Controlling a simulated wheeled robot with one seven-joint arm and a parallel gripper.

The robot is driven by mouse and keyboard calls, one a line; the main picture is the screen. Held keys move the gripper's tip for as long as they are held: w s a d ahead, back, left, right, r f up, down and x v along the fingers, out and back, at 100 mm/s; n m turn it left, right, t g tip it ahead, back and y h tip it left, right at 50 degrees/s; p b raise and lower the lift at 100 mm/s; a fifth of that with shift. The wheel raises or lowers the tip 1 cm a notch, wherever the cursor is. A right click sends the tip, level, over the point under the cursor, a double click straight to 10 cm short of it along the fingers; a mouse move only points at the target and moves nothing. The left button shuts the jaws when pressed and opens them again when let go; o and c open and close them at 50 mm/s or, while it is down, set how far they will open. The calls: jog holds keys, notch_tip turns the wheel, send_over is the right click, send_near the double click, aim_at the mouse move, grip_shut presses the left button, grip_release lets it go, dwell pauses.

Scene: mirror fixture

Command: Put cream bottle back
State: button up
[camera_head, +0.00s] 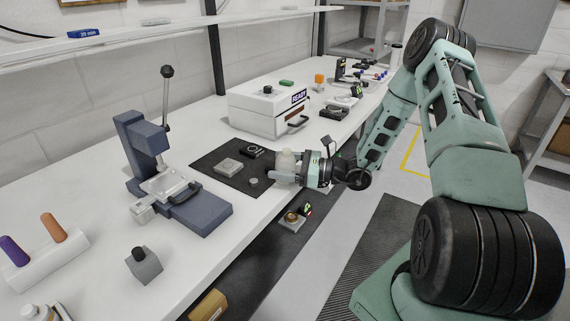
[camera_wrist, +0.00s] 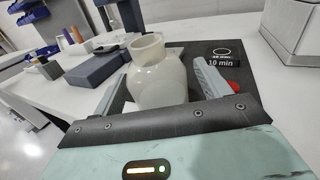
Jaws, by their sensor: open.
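The cream bottle (camera_wrist: 158,80) is a rounded, cream-white jar with a short, wide neck. In the wrist view it appears upright between the two fingers of my gripper (camera_wrist: 160,88), with a visible gap to the right finger.
A grey block (camera_head: 228,165) and a small round piece (camera_head: 253,182) lie on the mat. A black "10 min" piece (camera_wrist: 222,56) is beyond the right finger. A blue lever press (camera_head: 190,207) stands left; a white box (camera_head: 265,108) stands behind.

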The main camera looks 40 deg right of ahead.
jog(key=shift+w+a, duration=0.45)
jog(key=shift+w, duration=0.05)
jog(key=c, duration=1.2)
